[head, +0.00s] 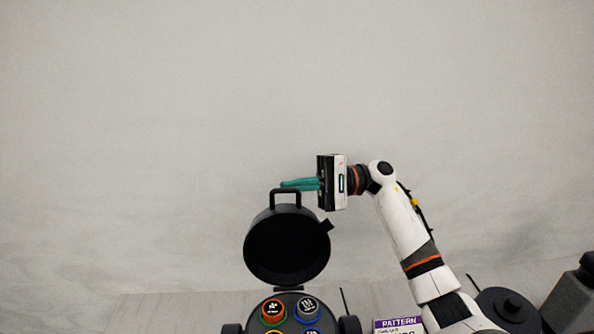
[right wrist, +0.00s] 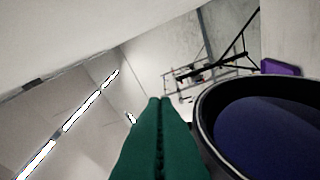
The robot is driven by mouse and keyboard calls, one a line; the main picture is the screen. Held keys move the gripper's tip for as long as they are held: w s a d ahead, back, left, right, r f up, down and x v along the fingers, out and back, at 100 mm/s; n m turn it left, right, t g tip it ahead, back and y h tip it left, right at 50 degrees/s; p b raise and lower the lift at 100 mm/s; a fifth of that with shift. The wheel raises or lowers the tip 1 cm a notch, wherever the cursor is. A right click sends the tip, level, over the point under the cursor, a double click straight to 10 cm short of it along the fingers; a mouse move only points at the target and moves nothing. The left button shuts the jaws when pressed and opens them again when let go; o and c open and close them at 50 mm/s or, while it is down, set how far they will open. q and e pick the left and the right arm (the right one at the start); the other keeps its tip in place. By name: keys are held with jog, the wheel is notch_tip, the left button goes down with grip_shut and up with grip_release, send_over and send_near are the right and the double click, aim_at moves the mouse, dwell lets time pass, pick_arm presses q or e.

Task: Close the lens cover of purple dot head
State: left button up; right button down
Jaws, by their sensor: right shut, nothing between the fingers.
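The black round lens cover (head: 287,246) stands open and upright above the par can head (head: 291,311) in the head view. A handle loop (head: 285,193) sits on the cover's top edge. The head's face shows colored round lenses, including an orange-ringed one (head: 272,311). My right gripper (head: 284,184) has green fingers, shut and empty, at the top of the cover, by the handle; whether they touch cannot be told. In the right wrist view the shut fingers (right wrist: 160,140) lie beside a dark round rim (right wrist: 205,110) with a blue-purple inside. No purple dot is visible. My left gripper is out of view.
A sign reading PATTERN (head: 398,323) stands right of the head, low in the picture. A dark grey object (head: 575,298) is at the far right. The space above and left of the cover is clear, with a pale wall behind.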

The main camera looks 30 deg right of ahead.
pick_arm(q)
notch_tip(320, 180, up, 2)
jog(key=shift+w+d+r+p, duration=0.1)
jog(key=shift+p, duration=0.55)
pick_arm(e)
jog(key=shift+s+a+r, duration=0.2)
jog(key=shift+s+r, duration=0.1)
jog(key=shift+s, duration=0.3)
jog(key=shift+s+a+r, duration=0.2)
jog(key=shift+s+r, duration=0.05)
jog(key=shift+s, duration=0.35)
jog(key=shift+w, duration=0.1)
